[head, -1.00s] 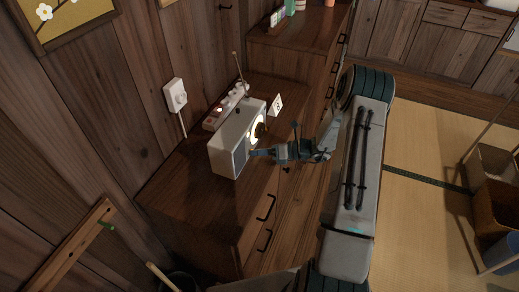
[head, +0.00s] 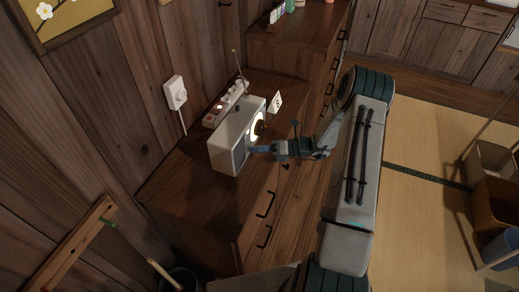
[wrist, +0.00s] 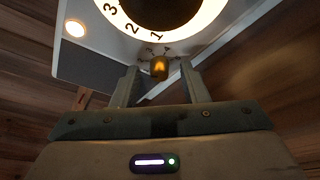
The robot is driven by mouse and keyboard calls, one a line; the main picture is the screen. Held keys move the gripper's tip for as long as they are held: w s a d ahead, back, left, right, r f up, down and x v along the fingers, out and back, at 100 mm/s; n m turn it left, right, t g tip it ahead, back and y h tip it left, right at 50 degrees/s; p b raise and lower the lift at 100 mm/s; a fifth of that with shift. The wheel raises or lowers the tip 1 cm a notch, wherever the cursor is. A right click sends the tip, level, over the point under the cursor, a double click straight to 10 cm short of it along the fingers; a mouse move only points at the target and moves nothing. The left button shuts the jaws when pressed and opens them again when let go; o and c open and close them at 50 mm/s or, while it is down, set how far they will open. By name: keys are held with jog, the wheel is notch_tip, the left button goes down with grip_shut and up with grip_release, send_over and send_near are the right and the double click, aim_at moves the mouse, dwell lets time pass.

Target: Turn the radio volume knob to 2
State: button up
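The white radio (head: 232,142) stands on the wooden cabinet, its face turned towards my arm. Its round lit dial (wrist: 200,22) shows the numbers 1, 2 and 3 in the wrist view, around a dark centre. My gripper (wrist: 159,82) is open, with one finger to each side of the knob and a visible gap on both sides. In the head view my gripper (head: 254,150) is close to the radio's front; the knob cannot be made out there.
A small white card (head: 275,102) stands beyond the radio, and a power strip (head: 224,105) lies behind it. A wall outlet (head: 176,93) is on the plank wall. The cabinet top (head: 185,185) is clear on the near side. Boxes (head: 492,165) stand on the floor at right.

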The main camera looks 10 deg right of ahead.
jog(key=b+v, duration=0.1)
jog(key=v, duration=1.3)
jog(key=shift+a+r, duration=0.15)
jog(key=shift+a, duration=0.05)
jog(key=s+a+r+n+g+h, duration=0.65)
jog(key=s+a+r+n, duration=0.45)
jog(key=r+n, duration=0.4)
jog(key=s+a+r+n+t+h, duration=0.1)
jog(key=s+r+n+t+h, duration=0.1)
jog(key=s+n, duration=0.4)
jog(key=s+a+r+n+t+h+p, duration=0.1)
jog(key=s+r+n+h, duration=0.4)
jog(key=n, duration=0.6)
jog(key=shift+s+t+h, duration=0.55)
jog(key=shift+s+h, duration=0.05)
jog(key=shift+h, duration=0.15)
jog(key=shift+a, duration=0.1)
